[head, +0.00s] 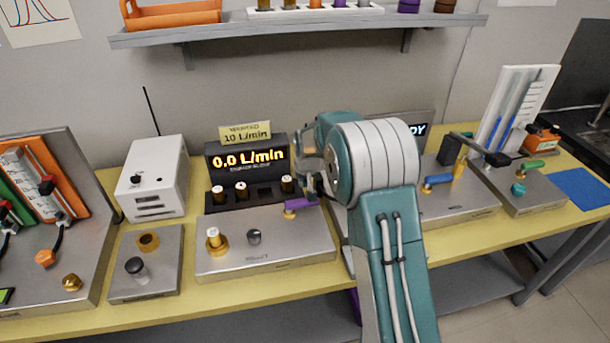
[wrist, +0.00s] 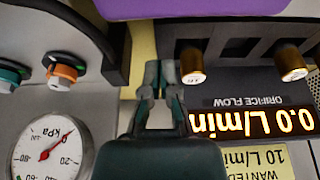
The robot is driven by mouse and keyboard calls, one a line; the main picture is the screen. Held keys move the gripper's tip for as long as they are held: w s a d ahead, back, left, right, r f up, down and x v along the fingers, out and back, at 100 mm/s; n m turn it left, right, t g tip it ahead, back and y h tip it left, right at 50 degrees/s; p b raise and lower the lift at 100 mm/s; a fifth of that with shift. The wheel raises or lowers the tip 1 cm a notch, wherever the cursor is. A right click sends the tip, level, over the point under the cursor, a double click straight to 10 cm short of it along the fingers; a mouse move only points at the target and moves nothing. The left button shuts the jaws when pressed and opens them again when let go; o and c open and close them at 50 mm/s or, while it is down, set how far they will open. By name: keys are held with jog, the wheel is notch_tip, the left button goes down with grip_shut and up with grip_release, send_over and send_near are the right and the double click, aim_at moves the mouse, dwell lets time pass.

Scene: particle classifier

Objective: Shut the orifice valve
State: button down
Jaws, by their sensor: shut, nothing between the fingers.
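A purple lever handle (head: 300,204) sits on the right end of a steel panel (head: 265,262), in front of the flow display (head: 247,160), which reads 0.0 L/min. I take it for the orifice valve's handle, though no valve label is readable. In the wrist view, a large purple part (wrist: 205,8) crosses the top edge, and the display (wrist: 250,122) appears upside down, labelled ORIFICE FLOW. My gripper (wrist: 160,72) is shut and empty, left of the display in that view and apart from the purple part. In the head view, my arm partly hides the gripper.
A yellow sign (head: 245,132) above the display reads 10 L/min. Brass-ended plugs (wrist: 192,66) stand near the display. A pressure gauge (wrist: 50,148) and an orange knob (wrist: 64,74) are at the wrist view's left. A white box (head: 153,176) stands left of the display; a shelf (head: 300,28) runs above.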

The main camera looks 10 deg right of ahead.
aim_at(302, 205)
jog(key=shift+s, duration=2.05)
